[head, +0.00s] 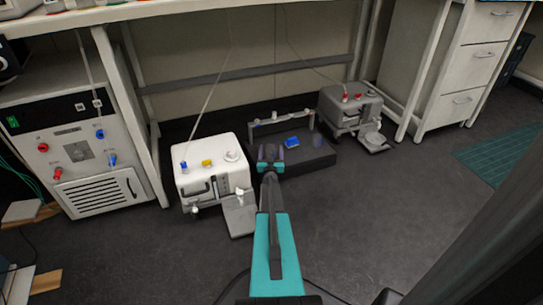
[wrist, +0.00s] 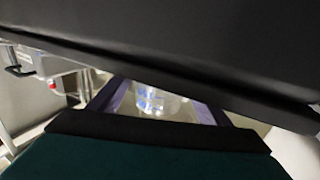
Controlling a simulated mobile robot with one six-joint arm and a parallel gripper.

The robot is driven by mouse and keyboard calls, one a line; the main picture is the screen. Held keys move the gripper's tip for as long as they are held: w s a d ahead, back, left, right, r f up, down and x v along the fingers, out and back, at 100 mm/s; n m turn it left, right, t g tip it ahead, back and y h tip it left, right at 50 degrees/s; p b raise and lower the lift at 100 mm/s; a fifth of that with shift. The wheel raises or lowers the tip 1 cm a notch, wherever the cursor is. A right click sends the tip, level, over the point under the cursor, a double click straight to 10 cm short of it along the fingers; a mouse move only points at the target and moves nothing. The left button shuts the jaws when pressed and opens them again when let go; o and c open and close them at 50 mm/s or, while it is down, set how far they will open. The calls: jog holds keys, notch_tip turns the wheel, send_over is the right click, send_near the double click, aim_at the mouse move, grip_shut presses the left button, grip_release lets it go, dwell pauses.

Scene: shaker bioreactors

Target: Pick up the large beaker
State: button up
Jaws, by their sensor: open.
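A clear glass beaker (wrist: 150,102) with blue markings shows in the wrist view between the two purple fingers of my gripper (wrist: 163,96). The fingers are spread to either side of it; I cannot tell whether they touch it. Part of the beaker is hidden by the dark slab above and the gripper body below. In the head view my gripper (head: 270,157) is over the left part of the black shaker platform (head: 308,161), and hides what is there. A small see-through vessel (head: 317,139) stands at the platform's right side; I cannot tell its size class.
A blue item (head: 291,142) lies on the platform. A white device (head: 213,176) stands close on the left and a grey device (head: 350,108) at the back right. A bench (head: 110,12) overhangs behind. The floor (head: 390,215) to the right is clear.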

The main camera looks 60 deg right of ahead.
jog(key=shift+c, duration=0.4)
jog(key=c, duration=1)
jog(key=shift+c, duration=0.2)
notch_tip(320, 180, up, 10)
jog(key=p, duration=0.4)
